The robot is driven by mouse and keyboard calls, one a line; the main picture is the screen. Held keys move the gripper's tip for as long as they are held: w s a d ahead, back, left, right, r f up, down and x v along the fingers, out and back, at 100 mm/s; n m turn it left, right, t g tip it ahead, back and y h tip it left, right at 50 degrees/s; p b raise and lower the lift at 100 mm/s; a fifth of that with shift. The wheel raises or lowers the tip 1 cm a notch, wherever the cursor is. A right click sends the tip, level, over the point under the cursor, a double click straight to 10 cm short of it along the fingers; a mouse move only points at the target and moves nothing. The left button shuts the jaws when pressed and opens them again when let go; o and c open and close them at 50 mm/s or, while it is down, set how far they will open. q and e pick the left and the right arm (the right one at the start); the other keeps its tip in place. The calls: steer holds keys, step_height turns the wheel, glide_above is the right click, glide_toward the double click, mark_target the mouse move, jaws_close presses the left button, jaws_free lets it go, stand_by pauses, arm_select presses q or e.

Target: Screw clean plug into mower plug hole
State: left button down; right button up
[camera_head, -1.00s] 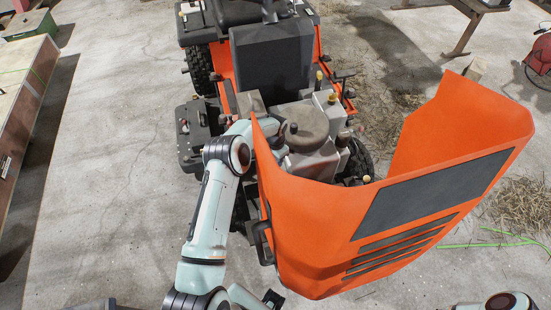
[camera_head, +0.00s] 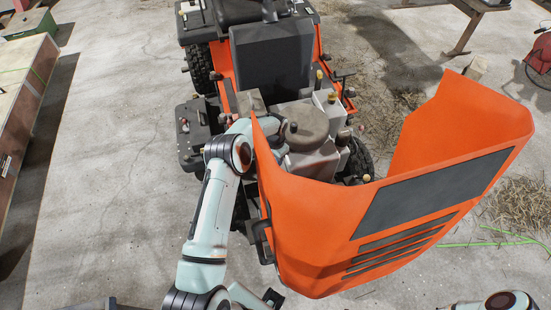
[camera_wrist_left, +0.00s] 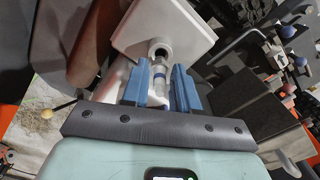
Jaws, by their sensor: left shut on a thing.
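The orange mower (camera_head: 330,215) stands with its hood tipped forward and its grey engine (camera_head: 315,155) exposed. My left arm reaches in from the left behind the hood edge, and its gripper is hidden there in the head view. In the left wrist view the two blue fingers of my left gripper (camera_wrist_left: 160,76) are shut on the small pale plug (camera_wrist_left: 159,73), which has a bluish band. The plug's far end lines up with the dark round plug hole (camera_wrist_left: 158,51) in the pale engine part; how deep it sits cannot be told. My right gripper is out of view.
The raised hood panel (camera_head: 435,190) stands close to my left arm and the engine. A wooden workbench (camera_head: 22,95) is at the far left. Concrete floor is clear left of the mower; straw (camera_head: 520,203) lies at the right.

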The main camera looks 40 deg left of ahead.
arm_select(q)
steer(key=shift+f, duration=0.1)
steer(key=shift+f, duration=1.1)
steer(key=c, duration=0.8)
jaws_free()
step_height(320, 180, up, 13)
steer(key=shift+f+b, duration=0.1)
steer(key=shift+b, duration=0.3)
steer(key=shift+r, duration=0.25)
steer(key=shift+a, duration=0.1)
